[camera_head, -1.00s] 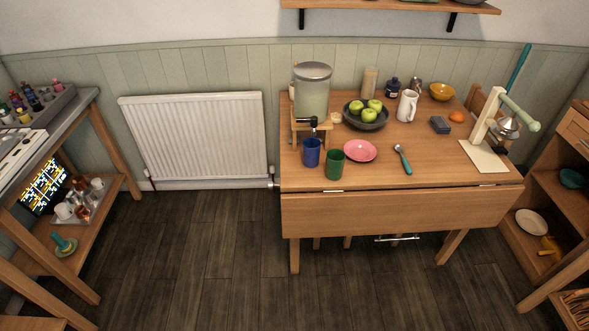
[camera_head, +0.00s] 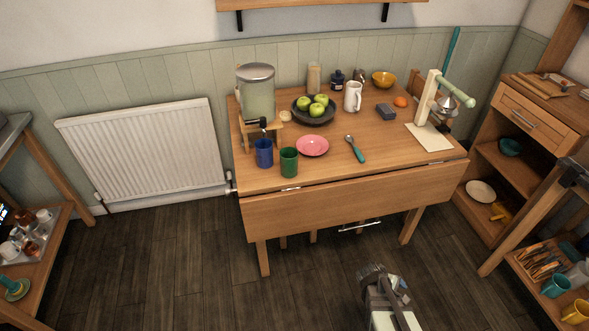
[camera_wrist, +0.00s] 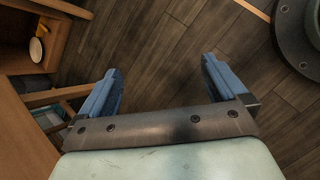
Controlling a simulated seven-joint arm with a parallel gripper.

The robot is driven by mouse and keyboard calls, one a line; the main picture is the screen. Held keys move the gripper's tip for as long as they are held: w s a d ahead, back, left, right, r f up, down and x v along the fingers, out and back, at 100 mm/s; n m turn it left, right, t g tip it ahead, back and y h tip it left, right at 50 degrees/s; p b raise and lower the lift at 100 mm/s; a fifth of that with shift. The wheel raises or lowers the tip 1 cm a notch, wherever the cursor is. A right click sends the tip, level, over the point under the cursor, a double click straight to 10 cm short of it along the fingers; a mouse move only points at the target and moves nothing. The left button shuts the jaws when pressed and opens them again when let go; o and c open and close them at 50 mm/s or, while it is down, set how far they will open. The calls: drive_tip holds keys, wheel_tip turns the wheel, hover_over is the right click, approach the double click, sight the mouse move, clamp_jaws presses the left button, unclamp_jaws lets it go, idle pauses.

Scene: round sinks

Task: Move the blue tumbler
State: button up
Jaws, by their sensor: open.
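The blue tumbler (camera_head: 264,153) stands upright on the wooden table (camera_head: 350,190), near its left front, below the spout of a drink dispenser (camera_head: 257,95). A green tumbler (camera_head: 289,162) stands close to its right. My gripper (camera_head: 370,268) is low in front of the table, over the floor and well away from the tumbler. In the wrist view my gripper (camera_wrist: 160,85) shows two blue fingers spread wide with only floor between them. The tumbler is not in the wrist view.
A pink plate (camera_head: 313,146), a spoon (camera_head: 356,149) and a bowl of green apples (camera_head: 314,109) are on the table. A juicer (camera_head: 436,100) stands at the right end. A wooden shelf unit (camera_head: 520,130) stands at right. The floor left of the table is clear.

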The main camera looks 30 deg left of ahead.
drive_tip(key=w+a+r+n+t, duration=0.3)
drive_tip(key=a+r, duration=0.1)
drive_tip(key=a, duration=0.3)
drive_tip(key=w+a+r+n+t, duration=0.25)
drive_tip(key=w+a+r, duration=0.2)
drive_tip(key=a, duration=0.25)
drive_tip(key=a+r+n+t+y, duration=0.1)
drive_tip(key=a+r+n+t, duration=0.1)
drive_tip(key=a+r, duration=0.3)
drive_tip(key=s+a+r+n+t+y, duration=0.1)
drive_tip(key=a+r+n, duration=0.4)
drive_tip(key=a, duration=0.7)
drive_tip(key=a+r+n+t+y, duration=0.3)
drive_tip(key=a+r, duration=0.3)
drive_tip(key=a, duration=0.3)
drive_tip(key=shift+s+n, duration=0.15)
drive_tip(key=shift+n, duration=0.1)
drive_tip(key=n+t+y, duration=0.3)
drive_tip(key=n+y, duration=0.2)
approach(268, 145)
drive_tip(key=v, duration=0.4)
drive_tip(key=shift+s+a+f, duration=0.1)
drive_tip(key=shift+s, duration=0.3)
drive_tip(key=shift+w, duration=0.1)
drive_tip(key=x, duration=1.3)
drive_tip(key=shift+w, duration=0.35)
